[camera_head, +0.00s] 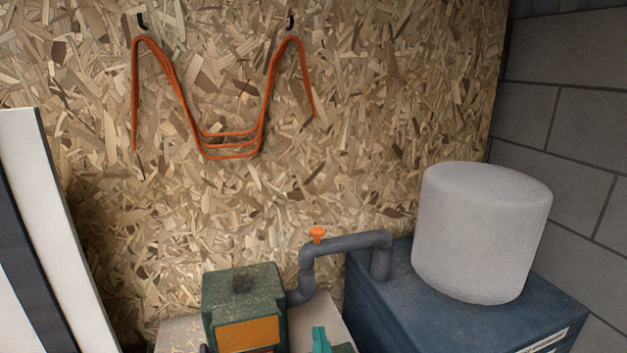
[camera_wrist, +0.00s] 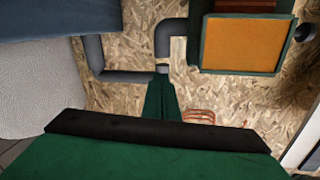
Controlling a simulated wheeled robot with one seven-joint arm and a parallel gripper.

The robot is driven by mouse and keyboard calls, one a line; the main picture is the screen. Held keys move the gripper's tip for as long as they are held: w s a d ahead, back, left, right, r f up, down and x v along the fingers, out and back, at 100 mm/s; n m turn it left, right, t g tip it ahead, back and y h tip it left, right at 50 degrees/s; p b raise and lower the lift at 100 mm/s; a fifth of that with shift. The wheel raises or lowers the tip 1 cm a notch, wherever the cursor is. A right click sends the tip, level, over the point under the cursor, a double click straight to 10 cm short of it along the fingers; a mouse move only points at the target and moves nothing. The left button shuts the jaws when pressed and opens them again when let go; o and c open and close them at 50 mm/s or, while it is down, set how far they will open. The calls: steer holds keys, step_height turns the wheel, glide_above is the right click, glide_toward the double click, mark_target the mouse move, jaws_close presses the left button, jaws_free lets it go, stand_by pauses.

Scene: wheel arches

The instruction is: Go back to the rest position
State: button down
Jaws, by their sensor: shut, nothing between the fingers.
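My gripper (camera_wrist: 161,82) shows in the wrist view as a narrow green pair of fingers, closed together with nothing between them. They stick out past a black bar and a broad green body at the bottom of the picture. The fingertips overlap the grey pipe in that view; I cannot tell how far apart they are. In the head view a small teal piece (camera_head: 319,341) shows at the bottom edge, and I cannot tell for sure what it is.
A green box with an orange panel (camera_head: 248,333) joins a grey pipe (camera_head: 345,244) with an orange valve handle (camera_head: 317,234). The pipe runs to a blue box (camera_head: 385,305) bearing a white cylinder (camera_head: 482,235). Orange cable (camera_head: 232,153) hangs on the chipboard wall. White-and-dark panels (camera_head: 45,240) stand left.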

steer(key=s+a+f+m+g+h, duration=0.1)
steer(key=s+f+m+h, duration=0.1)
steer(key=s+f, duration=1.4)
steer(key=s+f+n, duration=0.1)
steer(key=s+f, duration=0.2)
steer(key=s, duration=0.7)
steer(key=s+f+n+g, duration=0.1)
steer(key=s+f, duration=0.2)
steer(key=s, duration=0.8)
steer(key=shift+s+a+n, duration=0.2)
steer(key=shift+s+n, duration=0.05)
steer(key=shift+n, duration=0.05)
steer(key=shift+w, duration=0.15)
steer(key=shift+a, duration=0.1)
stand_by(0.4)
